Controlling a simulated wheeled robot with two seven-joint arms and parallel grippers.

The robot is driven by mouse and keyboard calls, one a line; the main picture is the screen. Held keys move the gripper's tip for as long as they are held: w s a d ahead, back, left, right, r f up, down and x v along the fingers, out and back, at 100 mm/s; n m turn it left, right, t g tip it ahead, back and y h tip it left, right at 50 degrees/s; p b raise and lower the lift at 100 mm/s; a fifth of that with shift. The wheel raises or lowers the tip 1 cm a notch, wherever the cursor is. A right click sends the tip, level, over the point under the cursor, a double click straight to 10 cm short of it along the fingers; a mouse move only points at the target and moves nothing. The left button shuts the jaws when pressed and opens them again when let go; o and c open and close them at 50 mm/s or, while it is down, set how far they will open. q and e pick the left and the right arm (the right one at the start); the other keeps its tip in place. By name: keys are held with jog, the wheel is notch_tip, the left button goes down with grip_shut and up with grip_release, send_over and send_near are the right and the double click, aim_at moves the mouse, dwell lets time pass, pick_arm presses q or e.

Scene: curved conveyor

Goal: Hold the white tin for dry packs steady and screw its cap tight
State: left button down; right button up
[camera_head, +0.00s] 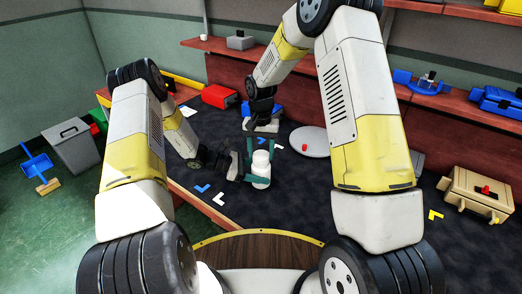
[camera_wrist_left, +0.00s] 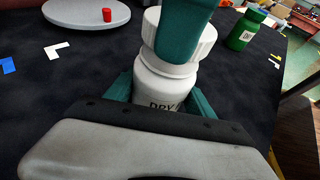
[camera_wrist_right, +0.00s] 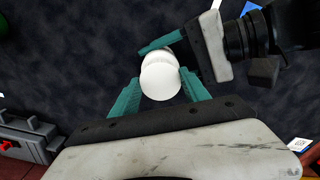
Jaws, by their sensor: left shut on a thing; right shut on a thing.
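The white tin (camera_head: 260,183) stands upright on the dark mat in the head view. In the left wrist view its body (camera_wrist_left: 165,92) shows part of a label reading "DRY". My left gripper (camera_head: 256,180) is shut around the body from the side. The white ribbed cap (camera_wrist_left: 152,30) sits on top of the tin. My right gripper (camera_head: 261,146) comes down from above and is shut on the cap, its fingers on opposite sides. The right wrist view looks down on the round cap (camera_wrist_right: 160,82) between those fingers. The cap's thread is hidden.
A grey round disc (camera_head: 310,141) lies right of the tin. In the left wrist view a disc (camera_wrist_left: 85,14) carries a small red piece, and a green bottle (camera_wrist_left: 243,32) stands right. A tan box (camera_head: 480,192) is far right, a red box (camera_head: 219,97) behind. Corner marks lie on the mat.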

jog(key=shift+f, duration=0.55)
dwell(0.5)
